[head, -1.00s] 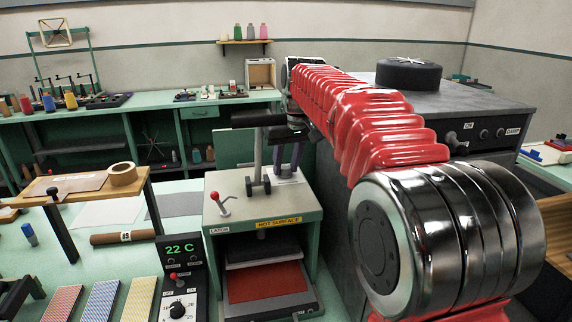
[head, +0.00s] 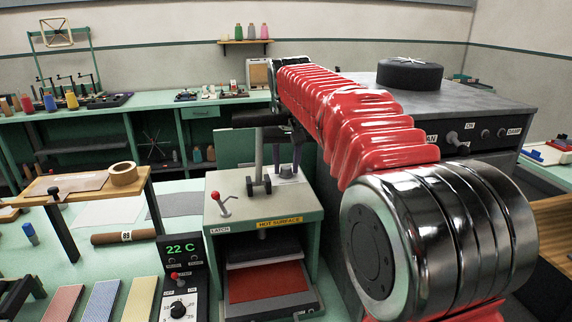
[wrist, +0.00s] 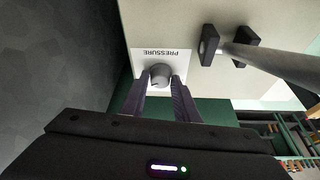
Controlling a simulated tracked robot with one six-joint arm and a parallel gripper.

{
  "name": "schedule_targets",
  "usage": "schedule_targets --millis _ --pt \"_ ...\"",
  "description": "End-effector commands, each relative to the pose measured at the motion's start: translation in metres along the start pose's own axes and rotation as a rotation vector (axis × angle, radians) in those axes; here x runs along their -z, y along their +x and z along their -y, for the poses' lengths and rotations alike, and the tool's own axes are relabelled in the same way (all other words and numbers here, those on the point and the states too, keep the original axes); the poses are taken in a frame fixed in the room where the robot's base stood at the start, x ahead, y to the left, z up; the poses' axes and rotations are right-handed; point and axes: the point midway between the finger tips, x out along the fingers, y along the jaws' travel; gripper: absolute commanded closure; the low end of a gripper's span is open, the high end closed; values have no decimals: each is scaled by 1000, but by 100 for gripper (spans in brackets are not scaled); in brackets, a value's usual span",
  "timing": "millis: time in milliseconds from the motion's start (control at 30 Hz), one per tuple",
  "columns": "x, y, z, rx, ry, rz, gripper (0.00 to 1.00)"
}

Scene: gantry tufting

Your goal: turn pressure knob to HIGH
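The pressure knob (wrist: 160,76) is a round grey knob on the cream top of the press. The PRESSURE label (wrist: 160,54) beside it reads upside down in the wrist view. My gripper (wrist: 160,78) has its two dark fingers apart, one on each side of the knob, with the tips close to its rim. I cannot make out firm contact. The knob's pointer setting and any HIGH mark are not readable.
The lever post (wrist: 270,60) with its dark feet stands close to the right of my gripper in the wrist view. A red-tipped latch lever (head: 221,204) rises at the press's front left. A grey cabinet (head: 440,110) stands to the right, behind my arm.

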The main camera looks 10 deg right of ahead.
Motion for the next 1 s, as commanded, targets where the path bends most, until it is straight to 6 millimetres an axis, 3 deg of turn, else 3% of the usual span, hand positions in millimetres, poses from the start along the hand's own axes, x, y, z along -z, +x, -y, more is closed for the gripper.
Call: schedule_targets --millis 233,667,1000 --pt "0 0 0 1 -1 0 55" --pt "0 0 0 9 -21 0 54" --pt "0 0 -2 64 -153 0 54"
